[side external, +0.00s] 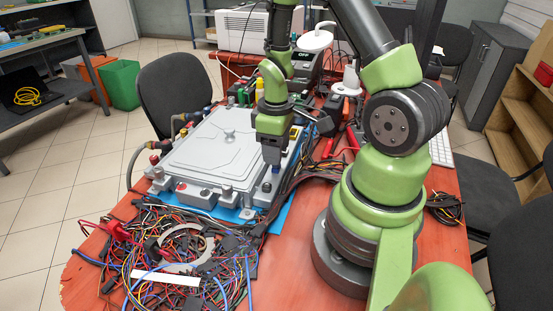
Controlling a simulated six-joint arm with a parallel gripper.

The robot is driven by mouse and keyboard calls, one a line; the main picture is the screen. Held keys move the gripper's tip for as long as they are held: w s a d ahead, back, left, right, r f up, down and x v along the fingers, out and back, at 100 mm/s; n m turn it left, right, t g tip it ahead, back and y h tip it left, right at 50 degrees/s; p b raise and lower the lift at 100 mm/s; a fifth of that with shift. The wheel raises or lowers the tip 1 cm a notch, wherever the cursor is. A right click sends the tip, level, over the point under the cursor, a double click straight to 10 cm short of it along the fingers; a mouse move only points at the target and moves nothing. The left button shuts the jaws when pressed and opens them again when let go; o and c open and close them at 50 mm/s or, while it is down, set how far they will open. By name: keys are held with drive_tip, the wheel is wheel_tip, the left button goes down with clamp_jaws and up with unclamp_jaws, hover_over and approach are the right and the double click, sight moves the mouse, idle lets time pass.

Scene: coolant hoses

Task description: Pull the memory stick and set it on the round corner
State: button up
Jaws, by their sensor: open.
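My gripper (272,158) points down over the right front part of a large grey metal housing (215,155). It is open, and its fingertips are close to the housing's right edge. I cannot make out a memory stick for certain; the spot under and between the fingers is small and partly hidden by the gripper. The orange-red table (75,283) has a rounded corner at the front left, with bare surface along its edge.
A heap of tangled wires and connectors (190,255) covers the table's front left. A blue mat (281,216) lies under the housing. Dark cable bundles (315,168) run right of the gripper. A white printer (240,28) stands behind. A black chair (172,90) is at the left.

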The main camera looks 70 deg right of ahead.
drive_tip(key=shift+f, duration=1.25)
clamp_jaws()
drive_tip(key=shift+r, duration=0.15)
drive_tip(key=shift+r, duration=2.85)
